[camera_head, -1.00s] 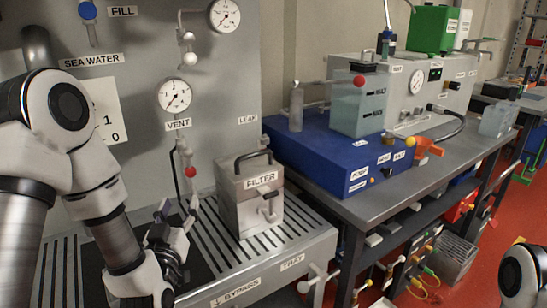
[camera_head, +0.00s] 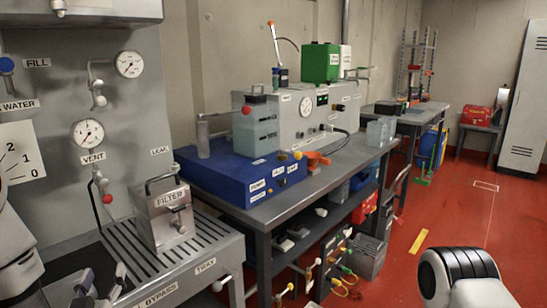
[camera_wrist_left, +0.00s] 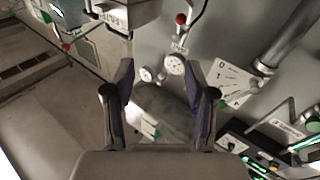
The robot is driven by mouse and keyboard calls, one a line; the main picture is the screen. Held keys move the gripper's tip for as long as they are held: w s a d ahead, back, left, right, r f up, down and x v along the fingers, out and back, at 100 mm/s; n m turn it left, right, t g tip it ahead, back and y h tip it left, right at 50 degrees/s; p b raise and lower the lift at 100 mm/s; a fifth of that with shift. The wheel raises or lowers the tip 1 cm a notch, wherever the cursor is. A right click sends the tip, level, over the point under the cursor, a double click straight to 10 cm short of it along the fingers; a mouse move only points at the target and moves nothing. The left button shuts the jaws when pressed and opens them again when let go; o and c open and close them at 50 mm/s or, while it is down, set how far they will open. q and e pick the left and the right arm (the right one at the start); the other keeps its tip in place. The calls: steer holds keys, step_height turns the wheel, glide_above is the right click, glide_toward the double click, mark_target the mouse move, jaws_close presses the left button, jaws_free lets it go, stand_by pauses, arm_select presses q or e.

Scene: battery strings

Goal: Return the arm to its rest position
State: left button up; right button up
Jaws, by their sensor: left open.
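My left gripper (camera_head: 102,282) shows at the bottom left of the head view, in front of the slatted tray (camera_head: 213,249). Part of my left arm (camera_head: 15,245) comes in at the left edge, and the rest is cut off. In the left wrist view, the two dark fingers of my left gripper (camera_wrist_left: 161,70) stand apart with nothing between them. My right arm (camera_head: 460,277) shows at the bottom right, with its gripper out of view.
The grey filter box (camera_head: 163,212) stands on the tray near my left arm. A wall panel with gauges (camera_head: 87,133) rises behind. A bench with a blue box (camera_head: 225,178) and a green unit (camera_head: 320,62) stands to the right. The red floor (camera_head: 470,215) is mostly clear.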

arm_select(q)
steer(key=s+d+f+m+g+h+p, duration=0.2)
steer(key=s+d+f+g+p, duration=0.15)
steer(key=f, duration=0.65)
steer(key=s+d+f+m+g+h+p, duration=0.15)
steer(key=s+f+g, duration=0.25)
steer(key=f, duration=0.6)
steer(key=s+d+f+g+h, duration=0.1)
steer(key=s+d+f+g, duration=0.1)
steer(key=s+f+g, duration=0.3)
steer(key=s+d+f+g+h+p, duration=0.1)
steer(key=s+f+g, duration=0.4)
steer(key=s, duration=0.8)
steer(key=shift+d+f+g, duration=0.25)
steer(key=shift+d+g, duration=0.15)
steer(key=shift+g, duration=0.15)
arm_select(e)
step_height(320, 180, up, 7)
steer(key=shift+w+a, duration=0.2)
steer(key=shift+w, duration=0.1)
